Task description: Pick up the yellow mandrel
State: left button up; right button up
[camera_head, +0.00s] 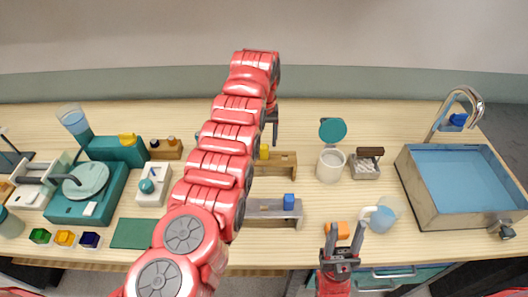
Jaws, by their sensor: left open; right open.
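A small yellow piece (264,152), which looks like the yellow mandrel, stands at the left of a wooden block (284,164) near the middle of the bench. My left arm passes just left of it and covers part of the block. My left gripper (270,126) hangs behind it, a little above it in the picture, and is partly hidden by my arm. It is open and appears empty.
A white jar (330,166), a teal lid (332,130), a pitcher (381,218) and a sink (452,180) stand right. Teal machines (88,206) fill the left.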

aim_at(264, 146)
pick_arm(q)
jog(key=f, duration=0.1)
jog(key=f+p, duration=0.1)
jog(key=f, duration=0.1)
jog(key=shift+s+d+f+p, duration=0.15)
jog(key=shift+s+f+p, duration=0.05)
jog(key=shift+f+p, duration=0.1)
jog(key=shift+f, duration=0.1)
jog(key=shift+w, duration=0.1)
grip_shut()
